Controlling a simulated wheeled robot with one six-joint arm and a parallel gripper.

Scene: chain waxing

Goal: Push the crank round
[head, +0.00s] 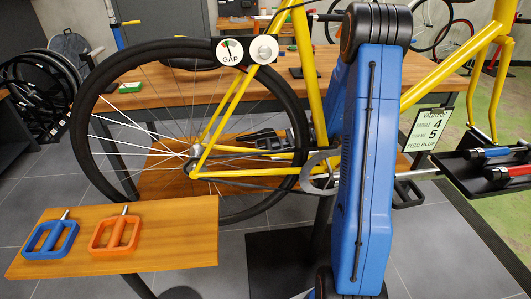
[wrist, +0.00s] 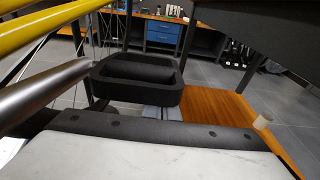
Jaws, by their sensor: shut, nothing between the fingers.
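The crank is mostly hidden behind my blue arm in the head view; only part of the grey chainring (head: 318,172) shows beside it. A black frame-like part (head: 268,139), perhaps a pedal, lies just above the yellow chainstay. In the wrist view a black rectangular frame (wrist: 138,82) that looks like a pedal is close ahead of my gripper. My gripper (wrist: 160,113) shows as a small grey part below the frame, shut and empty. I cannot tell whether it touches the frame. My gripper is hidden in the head view.
The yellow bicycle's rear wheel (head: 75,135) stands left. A wooden shelf (head: 170,255) holds a blue pedal (head: 50,240) and an orange pedal (head: 115,235). A black tray (head: 465,178) with red and blue tubes stands right. A silver tube (wrist: 40,92) is close at left.

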